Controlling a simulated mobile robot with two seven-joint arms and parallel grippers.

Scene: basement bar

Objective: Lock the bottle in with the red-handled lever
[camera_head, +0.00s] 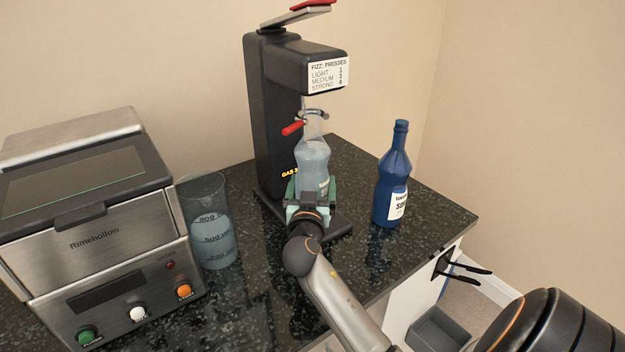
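A clear bottle (313,160) with pale liquid stands upright in the dark fizz press (275,120), under its overhanging head. Its narrow neck reaches up to a metal collar (315,113); I cannot tell how deeply it sits there. The red-handled lever (293,128) sticks out to the left of the collar, beside the bottle's neck. My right gripper (311,190), with green fingers, is around the lower part of the bottle and appears shut on it. My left gripper is not in view.
A red-tipped lever (312,5) tops the press. A blue bottle (392,178) stands to its right, a measuring beaker (212,225) to its left. A steel appliance (100,225) fills the left side. The dark counter (262,305) is clear in front; its right edge drops to a grey bin (440,328).

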